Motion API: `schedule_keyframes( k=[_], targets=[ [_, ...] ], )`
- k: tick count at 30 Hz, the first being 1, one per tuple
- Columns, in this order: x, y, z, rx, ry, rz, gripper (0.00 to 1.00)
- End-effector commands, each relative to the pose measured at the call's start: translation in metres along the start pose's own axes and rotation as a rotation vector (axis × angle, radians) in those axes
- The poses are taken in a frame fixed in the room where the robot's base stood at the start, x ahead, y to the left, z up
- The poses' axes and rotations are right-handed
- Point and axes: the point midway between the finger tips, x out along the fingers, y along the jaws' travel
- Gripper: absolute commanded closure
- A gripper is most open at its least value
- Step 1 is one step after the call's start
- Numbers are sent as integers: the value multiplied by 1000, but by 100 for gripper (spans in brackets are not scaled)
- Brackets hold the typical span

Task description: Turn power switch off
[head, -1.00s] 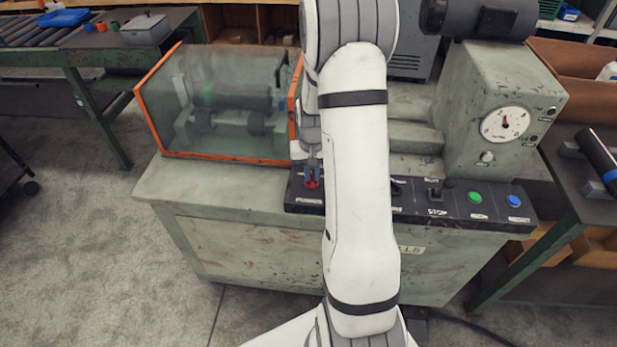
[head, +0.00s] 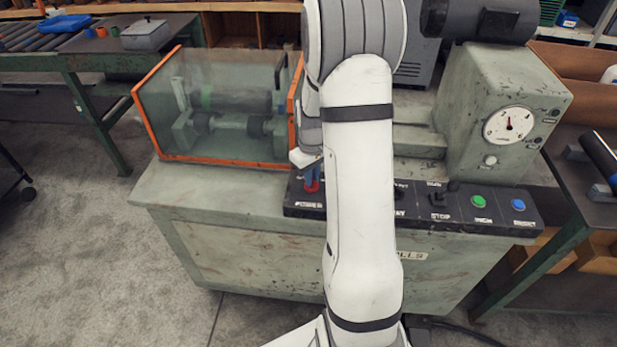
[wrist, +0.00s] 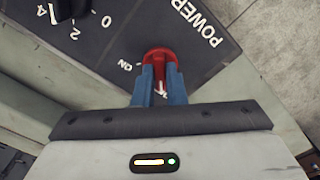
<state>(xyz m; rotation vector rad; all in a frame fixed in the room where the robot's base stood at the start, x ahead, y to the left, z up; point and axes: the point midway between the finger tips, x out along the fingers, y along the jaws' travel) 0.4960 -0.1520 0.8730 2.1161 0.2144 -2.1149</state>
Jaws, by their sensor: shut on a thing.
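The red power switch (wrist: 159,56) sits on the dark control panel beside the white word POWER in the wrist view. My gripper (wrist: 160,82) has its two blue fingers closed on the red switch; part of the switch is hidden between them. An "ON" label shows just left of the switch; another mark is partly covered by the fingers. In the head view the switch (head: 312,187) shows as a bit of red at the panel's left end, under my gripper (head: 312,174). The exact switch position is hard to tell.
The panel (head: 420,211) also carries a black stop switch (head: 440,198), a green button (head: 478,201) and a blue button (head: 518,205). A glass guard with orange edges (head: 215,163) stands just behind and left. A numbered black knob (wrist: 65,8) is near the gripper.

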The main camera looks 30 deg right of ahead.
Motion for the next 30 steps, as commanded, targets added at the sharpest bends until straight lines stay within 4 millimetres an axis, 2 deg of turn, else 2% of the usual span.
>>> schedule_keyframes(
  k=[1,12,13,20,27,30],
  targets=[
    [-3,2,-5,-5,14,7,100],
    [-3,2,-5,-7,13,7,100],
    [-3,2,-4,-7,13,7,87],
    [-2,1,-2,-6,7,4,68],
    [-2,1,-1,-5,4,2,67],
    [-8,1,-2,-5,5,3,67]
  ],
)
